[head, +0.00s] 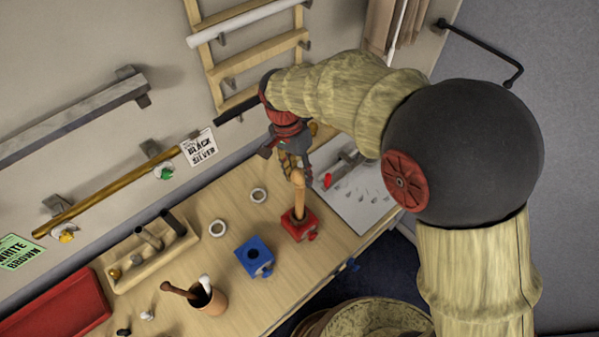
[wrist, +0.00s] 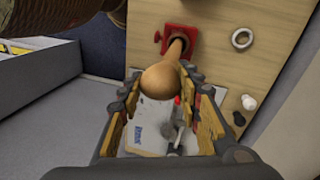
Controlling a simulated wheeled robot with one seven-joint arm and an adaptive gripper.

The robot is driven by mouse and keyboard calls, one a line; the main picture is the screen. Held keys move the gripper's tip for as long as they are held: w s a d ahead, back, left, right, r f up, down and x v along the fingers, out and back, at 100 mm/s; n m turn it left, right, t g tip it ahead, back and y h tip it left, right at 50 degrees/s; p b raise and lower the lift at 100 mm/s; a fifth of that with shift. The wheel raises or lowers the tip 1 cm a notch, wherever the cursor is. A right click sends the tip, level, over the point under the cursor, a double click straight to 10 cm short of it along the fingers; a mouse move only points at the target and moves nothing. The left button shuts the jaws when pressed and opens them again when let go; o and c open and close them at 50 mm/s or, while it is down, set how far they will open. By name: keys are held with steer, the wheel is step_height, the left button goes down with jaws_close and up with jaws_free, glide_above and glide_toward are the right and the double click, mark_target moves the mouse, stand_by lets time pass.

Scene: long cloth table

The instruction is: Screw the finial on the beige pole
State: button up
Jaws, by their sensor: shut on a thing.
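The beige pole (head: 299,202) stands upright in a red block (head: 300,228) on the table. It also shows in the wrist view (wrist: 178,50), running up from the red block (wrist: 180,36). A round, tan wooden finial (wrist: 159,79) is at the pole's near end in the wrist view, in line with it. My gripper (head: 293,167) is above the pole, and its two fingers (wrist: 161,80) are shut on the finial from both sides. The joint between finial and pole is hidden, so I cannot tell whether they are threaded together.
A blue block (head: 254,257) with a hole stands left of the red block. A cup (head: 209,303) with rods, a wooden rack (head: 150,255) and a red tray (head: 60,308) are further left. A wooden ladder frame (head: 250,55) and wall poles (head: 108,189) are behind.

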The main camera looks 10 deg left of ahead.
steer(key=m, duration=0.4)
steer(key=shift+r+m+g+y+p, duration=0.1)
steer(key=shift+m+g+y+p, duration=0.2)
steer(key=shift+m+g+y, duration=0.1)
steer(key=m, duration=0.4)
steer(key=shift+m+y+p, duration=0.3)
steer(key=shift+y+p, duration=0.05)
steer(key=shift+y, duration=0.05)
steer(key=o, duration=1.1)
steer(key=shift+o, duration=0.2)
